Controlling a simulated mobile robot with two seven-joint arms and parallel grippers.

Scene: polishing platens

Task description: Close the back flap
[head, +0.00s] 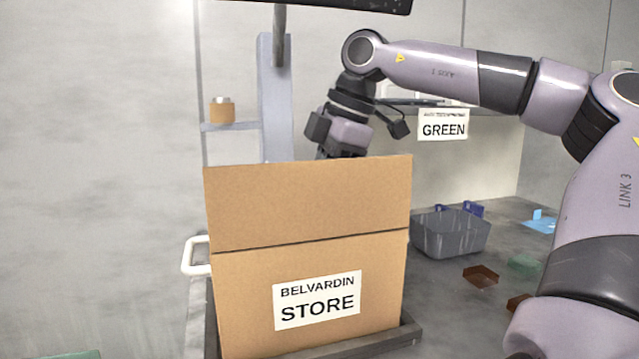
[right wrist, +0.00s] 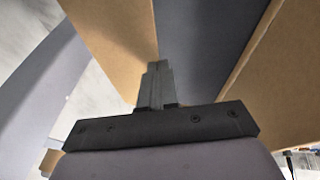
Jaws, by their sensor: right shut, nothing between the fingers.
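A cardboard box (head: 235,295) with a white label reading "BELVARDIN STORE" stands in front of me. Its front flap (head: 308,205) stands upright and hides the box opening and the back flap in the head view. My right arm reaches over from the right, and my right gripper is behind the front flap, its fingertips hidden there. In the right wrist view my right gripper (right wrist: 154,85) is shut and empty. Its fingers are close to a cardboard panel (right wrist: 105,35); I cannot tell whether they touch or which flap it is. My left gripper is not in view.
The box sits in a dark tray (head: 400,337) with a white handle (head: 190,256) at left. A grey bin (head: 450,236) and several coloured pieces lie on the grey surface at right. A grey post (head: 273,100) rises behind the box.

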